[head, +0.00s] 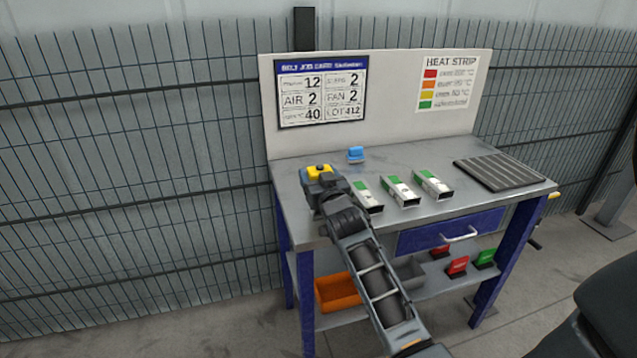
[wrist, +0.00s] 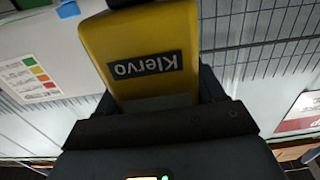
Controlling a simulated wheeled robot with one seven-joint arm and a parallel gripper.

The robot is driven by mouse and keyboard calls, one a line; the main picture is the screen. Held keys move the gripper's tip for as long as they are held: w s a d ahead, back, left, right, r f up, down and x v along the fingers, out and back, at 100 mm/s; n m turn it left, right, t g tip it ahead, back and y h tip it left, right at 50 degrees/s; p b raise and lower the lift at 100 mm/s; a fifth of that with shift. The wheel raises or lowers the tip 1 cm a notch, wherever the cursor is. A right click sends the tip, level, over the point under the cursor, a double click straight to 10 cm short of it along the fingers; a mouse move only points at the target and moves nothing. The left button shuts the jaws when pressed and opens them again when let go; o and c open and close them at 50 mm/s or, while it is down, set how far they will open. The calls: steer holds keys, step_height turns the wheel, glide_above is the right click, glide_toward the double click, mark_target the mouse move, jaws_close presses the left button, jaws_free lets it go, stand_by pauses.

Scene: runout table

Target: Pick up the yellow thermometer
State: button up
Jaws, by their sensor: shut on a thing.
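The yellow thermometer (wrist: 140,50) fills the upper middle of the wrist view, with a dark label reading "Klervo" upside down. My gripper (wrist: 150,100) is shut on it, with dark jaw parts on both sides; the fingertips are largely hidden behind it. In the head view the yellow thermometer (head: 320,172) shows as a small yellow patch at the end of my arm, over the left part of the table. My gripper (head: 322,183) partly covers it there. I cannot tell how far it is above the tabletop.
The grey table (head: 420,155) holds a blue item (head: 356,154), several white-and-green devices (head: 400,190) right of my gripper and a dark ribbed mat (head: 505,170). A backboard (head: 390,100) with cards stands behind. Below are an orange bin (head: 338,291) and red items (head: 457,265).

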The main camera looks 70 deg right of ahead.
mark_target(321, 168)
step_height(321, 168, up, 4)
steer(key=shift+f, duration=0.15)
steer(key=s+d+r+b, duration=0.1)
steer(key=s+d+r, duration=0.2)
steer(key=s+r, duration=0.4)
steer(key=s, duration=0.4)
steer(key=shift+s+b, duration=0.15)
steer(key=shift+b, duration=0.25)
steer(key=shift+r, duration=0.1)
